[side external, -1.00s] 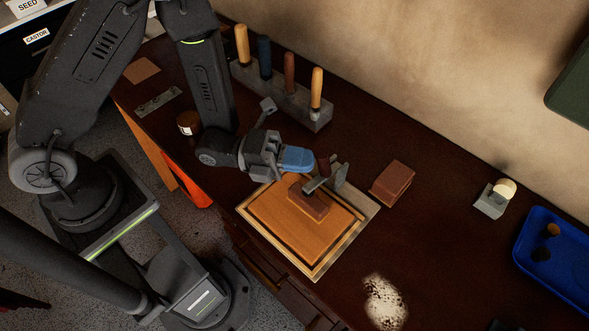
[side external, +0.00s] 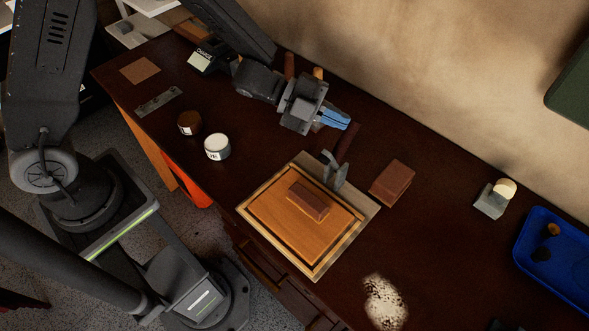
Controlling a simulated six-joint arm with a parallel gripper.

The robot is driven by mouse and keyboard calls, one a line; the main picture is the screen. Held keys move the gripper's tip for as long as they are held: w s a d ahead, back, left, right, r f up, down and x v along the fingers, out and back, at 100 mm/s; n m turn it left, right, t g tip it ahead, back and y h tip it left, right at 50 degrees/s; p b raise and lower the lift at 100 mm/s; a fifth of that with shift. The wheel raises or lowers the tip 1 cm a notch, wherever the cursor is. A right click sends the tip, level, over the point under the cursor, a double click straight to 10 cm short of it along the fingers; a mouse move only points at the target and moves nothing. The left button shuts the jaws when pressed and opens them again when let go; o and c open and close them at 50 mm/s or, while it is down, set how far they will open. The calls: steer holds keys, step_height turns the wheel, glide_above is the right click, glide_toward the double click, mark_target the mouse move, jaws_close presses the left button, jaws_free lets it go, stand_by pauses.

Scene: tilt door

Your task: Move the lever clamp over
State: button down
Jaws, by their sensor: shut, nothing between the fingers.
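The lever clamp (side external: 334,172) is a grey metal piece on the back edge of the light wooden frame (side external: 258,231). Its dark red-brown handle (side external: 348,141) leans back, away from the panel. An orange wooden door panel (side external: 282,233) lies flat in the frame, with a brown block (side external: 308,201) on it. No clamp arm lies over that block. My gripper (side external: 342,119) is shut and empty, its blue fingers just behind and above the handle. Whether they touch the handle I cannot tell.
A loose brown block (side external: 392,183) sits right of the frame. Two jars (side external: 217,147) (side external: 189,123) stand to the left. My arm mostly hides the tool rack. A grey holder (side external: 491,200) and a blue tray (side external: 556,262) are at right.

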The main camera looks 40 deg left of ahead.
steer(key=shift+w+f, duration=0.25)
steer(key=shift+w, duration=0.8)
steer(key=shift+w, duration=0.1)
